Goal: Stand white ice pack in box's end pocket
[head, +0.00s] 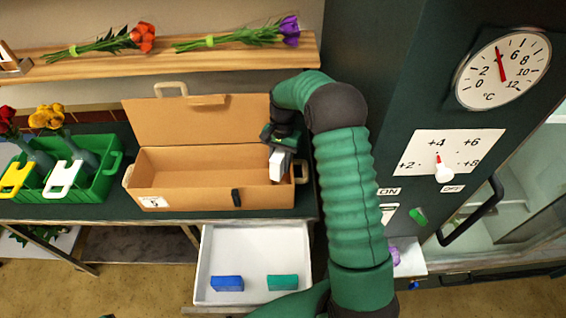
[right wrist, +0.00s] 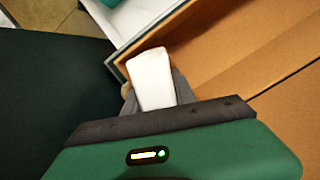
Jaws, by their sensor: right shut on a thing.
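The white ice pack (head: 278,164) is held upright in my right gripper (head: 282,150) at the right end of the tan box (head: 190,202). In the right wrist view the white ice pack (right wrist: 152,77) shows between the fingers of my right gripper (right wrist: 155,95). The box is open, with its lid raised at the back. The pack's lower end is at the box's right end; I cannot tell whether it is inside the pocket, as the pocket is hidden. My left gripper is not in view.
An open white drawer (head: 255,245) below holds a blue block (head: 227,284) and a green block (head: 282,282). A green crate (head: 95,185) with vases stands left of the box. A shelf (head: 190,62) with flowers runs behind. A dark cabinet with a dial (head: 503,70) stands at right.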

